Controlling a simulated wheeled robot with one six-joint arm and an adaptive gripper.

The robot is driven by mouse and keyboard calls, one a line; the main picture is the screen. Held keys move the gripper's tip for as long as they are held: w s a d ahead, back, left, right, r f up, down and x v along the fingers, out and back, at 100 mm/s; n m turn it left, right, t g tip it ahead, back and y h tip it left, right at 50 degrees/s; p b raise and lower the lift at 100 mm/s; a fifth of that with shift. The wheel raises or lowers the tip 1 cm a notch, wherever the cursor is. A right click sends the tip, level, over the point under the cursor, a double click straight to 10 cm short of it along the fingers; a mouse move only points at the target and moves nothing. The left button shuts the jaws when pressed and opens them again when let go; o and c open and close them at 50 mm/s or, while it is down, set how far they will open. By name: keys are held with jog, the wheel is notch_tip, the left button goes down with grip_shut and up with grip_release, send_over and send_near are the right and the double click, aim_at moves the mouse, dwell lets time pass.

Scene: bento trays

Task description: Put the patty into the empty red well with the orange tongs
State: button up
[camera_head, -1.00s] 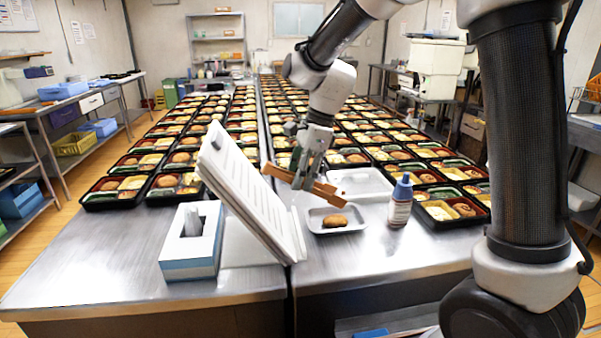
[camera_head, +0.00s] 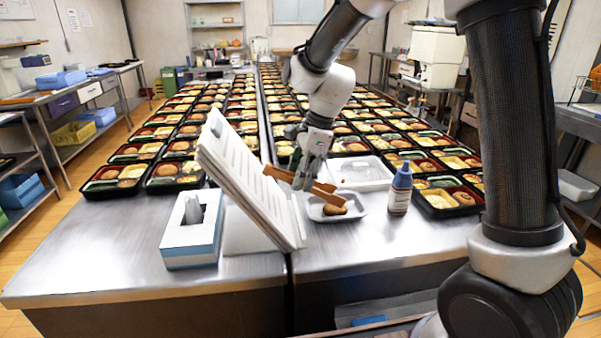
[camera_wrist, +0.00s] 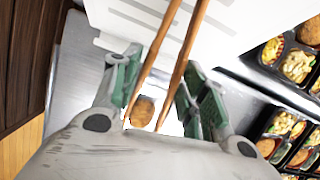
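My gripper (camera_head: 306,180) is shut on the orange tongs (camera_head: 290,178), which also show in the wrist view (camera_wrist: 190,45) as two arms between my green-padded fingers. The tongs slant down to the right, with their tips at the brown patty (camera_head: 336,210). The patty lies in a small white dish (camera_head: 357,213). In the wrist view the patty (camera_wrist: 143,112) shows between the lower ends of the tong arms; I cannot tell whether they touch it. Rows of black and red bento trays (camera_head: 443,213) fill the table; I cannot make out which has an empty red well.
A leaning white document stand (camera_head: 238,175) is close left of the tongs. A tissue box (camera_head: 192,240) stands further left. A bottle (camera_head: 400,190) stands right of the dish, and a larger white tray (camera_head: 375,183) lies behind it. The front of the steel table is clear.

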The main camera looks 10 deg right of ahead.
notch_tip(320, 180, down, 4)
jog(key=shift+r, duration=0.25)
dwell(0.6)
jog(key=c, duration=0.7)
jog(key=shift+r, duration=5)
jog(key=shift+c, duration=0.2)
